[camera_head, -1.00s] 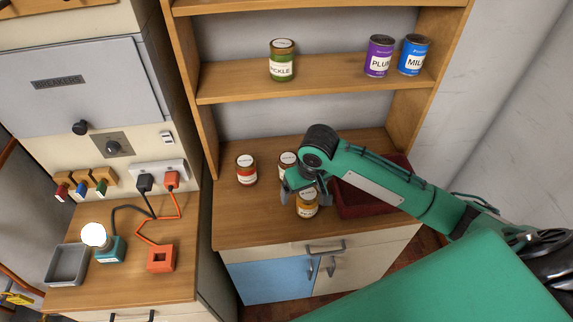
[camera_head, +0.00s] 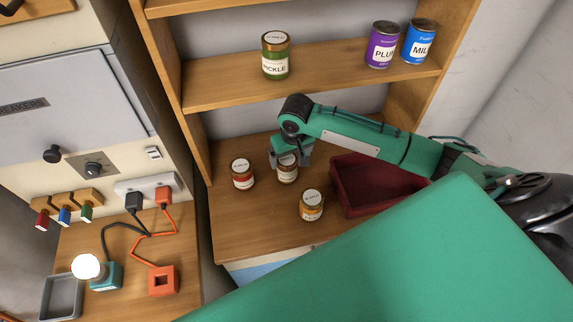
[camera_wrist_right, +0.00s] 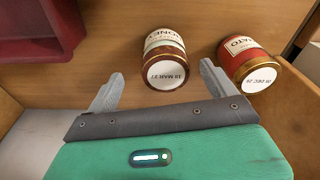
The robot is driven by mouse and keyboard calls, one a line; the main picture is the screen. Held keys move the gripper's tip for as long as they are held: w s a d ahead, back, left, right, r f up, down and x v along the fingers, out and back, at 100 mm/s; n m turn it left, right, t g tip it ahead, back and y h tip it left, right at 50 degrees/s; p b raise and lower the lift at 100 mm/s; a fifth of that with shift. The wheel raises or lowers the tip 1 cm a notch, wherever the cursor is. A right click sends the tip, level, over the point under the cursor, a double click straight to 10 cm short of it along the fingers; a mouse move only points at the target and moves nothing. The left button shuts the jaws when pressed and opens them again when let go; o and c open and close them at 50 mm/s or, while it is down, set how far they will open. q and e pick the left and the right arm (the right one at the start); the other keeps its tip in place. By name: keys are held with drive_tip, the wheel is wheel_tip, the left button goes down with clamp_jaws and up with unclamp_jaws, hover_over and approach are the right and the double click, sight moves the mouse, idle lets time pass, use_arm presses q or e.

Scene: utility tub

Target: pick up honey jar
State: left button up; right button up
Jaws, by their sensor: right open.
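The honey jar (camera_head: 288,173) stands on the wooden counter under the shelves. In the right wrist view the honey jar (camera_wrist_right: 166,45) shows a white lid top and a partly readable label. My right gripper (camera_head: 289,160) is open and empty above the jar. In the wrist view its fingers (camera_wrist_right: 161,74) are spread to either side of the jar's lid end, and the jar is not clasped. The gripper hides part of the jar in the head view. My left gripper is not in view.
A red-labelled tomato jar (camera_head: 242,175) stands left of the honey jar. An amber jar (camera_head: 311,206) stands in front, to the right. A dark red bin (camera_head: 345,193) is at right. The shelf above holds a pickle jar (camera_head: 276,57) and plum (camera_head: 382,46) and milk (camera_head: 420,42) cans.

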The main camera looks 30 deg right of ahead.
sight(288, 160)
drive_tip(key=shift+w+f, duration=0.15)
drive_tip(key=shift+f, duration=0.4)
drive_tip(key=shift+w+f, duration=0.15)
drive_tip(key=shift+f, duration=0.35)
drive_tip(key=shift+w+a+f+p, duration=0.15)
drive_tip(key=shift+w+f+p, duration=0.05)
drive_tip(key=shift+f+p, duration=0.6)
drive_tip(key=f, duration=0.1)
drive_tip(key=f+p, duration=0.1)
drive_tip(key=f, duration=0.1)
drive_tip(key=shift+w+a, duration=0.1)
drive_tip(key=shift+w, duration=0.3)
drive_tip(key=shift+f, duration=0.35)
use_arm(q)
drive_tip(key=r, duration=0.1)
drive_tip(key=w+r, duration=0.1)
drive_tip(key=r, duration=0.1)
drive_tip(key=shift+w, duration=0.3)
use_arm(e)
drive_tip(key=c, duration=1.4)
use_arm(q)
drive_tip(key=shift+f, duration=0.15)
use_arm(e)
drive_tip(key=shift+o, duration=0.2)
drive_tip(key=shift+r, duration=0.2)
